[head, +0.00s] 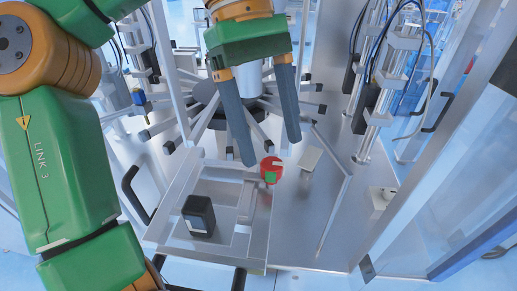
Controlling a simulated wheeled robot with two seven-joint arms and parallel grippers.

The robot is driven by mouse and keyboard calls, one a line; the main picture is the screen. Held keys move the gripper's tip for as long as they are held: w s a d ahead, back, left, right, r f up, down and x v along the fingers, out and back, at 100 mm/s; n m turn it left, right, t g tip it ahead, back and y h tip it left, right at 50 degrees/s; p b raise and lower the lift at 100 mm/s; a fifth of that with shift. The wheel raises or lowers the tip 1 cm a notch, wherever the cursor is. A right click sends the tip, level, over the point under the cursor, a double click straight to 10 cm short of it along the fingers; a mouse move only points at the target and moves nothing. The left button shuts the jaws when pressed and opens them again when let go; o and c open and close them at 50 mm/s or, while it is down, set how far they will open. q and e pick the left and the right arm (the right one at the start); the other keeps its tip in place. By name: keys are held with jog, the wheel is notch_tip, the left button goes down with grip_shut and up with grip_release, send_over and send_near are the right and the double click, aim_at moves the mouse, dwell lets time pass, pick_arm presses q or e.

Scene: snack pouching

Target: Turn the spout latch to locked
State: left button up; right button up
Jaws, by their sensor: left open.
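A small round red knob, which looks like the spout latch (266,163), is on the metal machine deck at the centre of the head view. It has a green patch at its front and a pale mark on top. Which position it is turned to cannot be told. My left gripper (270,152) points down at it from above, its two dark fingers spread and empty. The left fingertip appears close to the knob's left edge; whether it touches is not clear. My right gripper is not in view.
A black box-shaped block (199,215) stands on the metal frame at front left. A pale plate (311,158) lies right of the knob. A rotary hub with radiating arms (205,92) is behind the gripper. Upright posts and clear panels flank the right side; the deck at right is mostly bare.

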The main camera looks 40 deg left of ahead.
pick_arm(q)
jog(key=s+d+r, duration=0.6)
jog(key=s, duration=0.3)
jog(key=shift+s+r, duration=0.3)
jog(key=shift+s, duration=0.1)
jog(key=shift+a, duration=0.1)
